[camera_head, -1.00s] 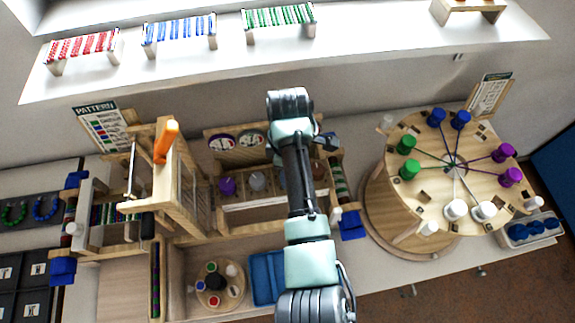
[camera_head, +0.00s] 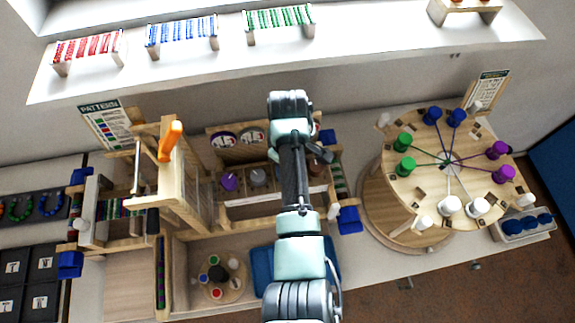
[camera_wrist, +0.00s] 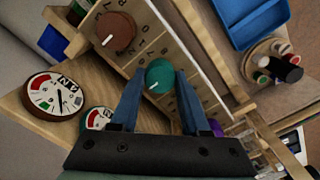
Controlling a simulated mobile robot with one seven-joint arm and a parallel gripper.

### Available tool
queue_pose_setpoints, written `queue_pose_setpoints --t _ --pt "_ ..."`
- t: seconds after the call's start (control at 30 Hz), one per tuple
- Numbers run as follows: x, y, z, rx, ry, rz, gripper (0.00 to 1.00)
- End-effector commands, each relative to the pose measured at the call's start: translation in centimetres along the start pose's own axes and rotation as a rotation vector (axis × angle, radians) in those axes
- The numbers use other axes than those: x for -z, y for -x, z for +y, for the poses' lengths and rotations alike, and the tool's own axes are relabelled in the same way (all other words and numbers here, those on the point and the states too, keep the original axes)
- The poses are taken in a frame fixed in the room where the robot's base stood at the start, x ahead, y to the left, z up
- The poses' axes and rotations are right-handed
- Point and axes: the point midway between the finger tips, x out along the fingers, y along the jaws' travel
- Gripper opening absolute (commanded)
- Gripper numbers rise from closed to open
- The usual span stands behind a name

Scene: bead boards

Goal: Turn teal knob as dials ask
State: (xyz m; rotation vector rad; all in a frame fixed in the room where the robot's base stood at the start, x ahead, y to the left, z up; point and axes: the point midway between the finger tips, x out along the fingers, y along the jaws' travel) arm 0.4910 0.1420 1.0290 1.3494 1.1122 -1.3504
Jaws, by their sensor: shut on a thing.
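The teal knob (camera_wrist: 160,76) with a pale pointer mark stands on a wooden panel with printed numbers (camera_wrist: 170,18) in the wrist view. My gripper (camera_wrist: 159,80) has one blue-grey finger on each side of it and is shut on it. In the head view my arm hides the teal knob and the fingers. Two round dials with red sectors, a nearer one (camera_wrist: 55,97) and a partly hidden one (camera_wrist: 97,120), lie left of the knob in the wrist view. Two dials also show in the head view (camera_head: 222,140) (camera_head: 252,137); their readings are too small to tell.
A brown knob (camera_wrist: 115,32) and a purple knob (camera_wrist: 215,127) flank the teal one. A blue tray (camera_wrist: 255,18) and a round peg stand (camera_wrist: 272,68) are nearby. A large pegged turntable (camera_head: 440,190) stands to the right.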

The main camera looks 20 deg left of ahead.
Motion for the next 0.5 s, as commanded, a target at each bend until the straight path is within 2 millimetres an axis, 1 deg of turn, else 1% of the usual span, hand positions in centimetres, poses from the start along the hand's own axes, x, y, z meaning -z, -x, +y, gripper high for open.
queue_pose_setpoints --t 0.2,0.23,0.37,0.4,0.5 --pt "-0.03 0.09 0.10 -0.003 0.000 -0.001 0.00" --pt "-0.03 0.09 0.10 -0.003 0.000 -0.001 0.49" --pt "-0.02 0.07 0.08 -0.002 0.001 -0.001 0.73" --pt "-0.02 0.07 0.07 -0.002 0.001 0.000 0.76" --pt "-0.01 0.05 0.05 -0.001 0.001 0.000 0.76"
